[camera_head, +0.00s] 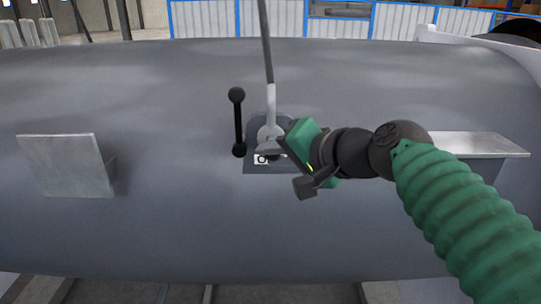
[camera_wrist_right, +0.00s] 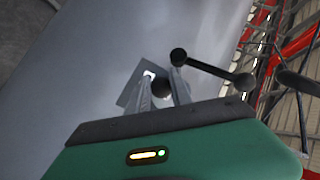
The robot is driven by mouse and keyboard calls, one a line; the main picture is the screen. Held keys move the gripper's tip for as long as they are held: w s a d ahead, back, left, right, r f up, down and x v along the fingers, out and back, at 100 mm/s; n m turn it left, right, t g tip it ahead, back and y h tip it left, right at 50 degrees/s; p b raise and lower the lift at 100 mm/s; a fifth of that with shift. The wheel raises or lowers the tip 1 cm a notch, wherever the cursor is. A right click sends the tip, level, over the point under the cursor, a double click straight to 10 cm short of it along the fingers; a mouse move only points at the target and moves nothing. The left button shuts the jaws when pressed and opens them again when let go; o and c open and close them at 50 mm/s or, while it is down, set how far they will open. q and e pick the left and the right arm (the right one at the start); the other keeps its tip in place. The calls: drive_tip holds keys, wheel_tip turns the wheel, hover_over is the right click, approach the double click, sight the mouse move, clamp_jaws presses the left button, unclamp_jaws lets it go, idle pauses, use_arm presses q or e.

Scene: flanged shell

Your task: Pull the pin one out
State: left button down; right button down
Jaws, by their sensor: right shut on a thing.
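My right gripper (camera_head: 272,147) reaches in from the right, with its fingers at the small grey plate (camera_head: 252,165) on the big grey shell. In the right wrist view its fingers (camera_wrist_right: 162,86) are closed around a dark round knob (camera_wrist_right: 163,89), which seems to be the pin. The knob is close to the plate (camera_wrist_right: 130,92); whether its shaft is seated in the plate cannot be told. In the head view the gripper hides the knob. My left gripper is not in view.
A black bar with ball ends (camera_head: 239,122) stands just left of the plate. A pale lever with a grey rod (camera_head: 268,70) rises from the plate. Flat metal brackets (camera_head: 66,165) jut out at left and at right (camera_head: 475,144).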

drive_tip(key=s+b, duration=0.2)
drive_tip(key=s, duration=0.4)
drive_tip(key=shift+d, duration=0.25)
drive_tip(key=shift+a+r, duration=0.1)
drive_tip(key=shift+a, duration=0.05)
idle(0.3)
